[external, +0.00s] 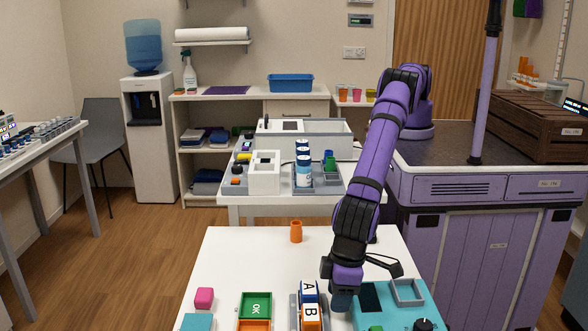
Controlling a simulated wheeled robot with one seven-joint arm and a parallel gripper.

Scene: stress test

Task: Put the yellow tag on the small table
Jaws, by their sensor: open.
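I cannot make out a yellow tag for sure. A small yellow item (243,157) sits at the left of the farther table, too small to identify. Two white-topped tables show: a near one (250,250) and a farther one (233,199); I cannot tell which is the small table. My gripper (343,300) points down over the near table, between the A and B blocks (310,303) and a teal device (382,318). It is open. Its fingertips are hard to see, and I see nothing held in it.
On the near table are an orange pot (296,232), a pink cube (204,298) and a green OK block (255,305). White and grey devices and blue-labelled bottles (303,170) crowd the farther table. The near table's back left is clear.

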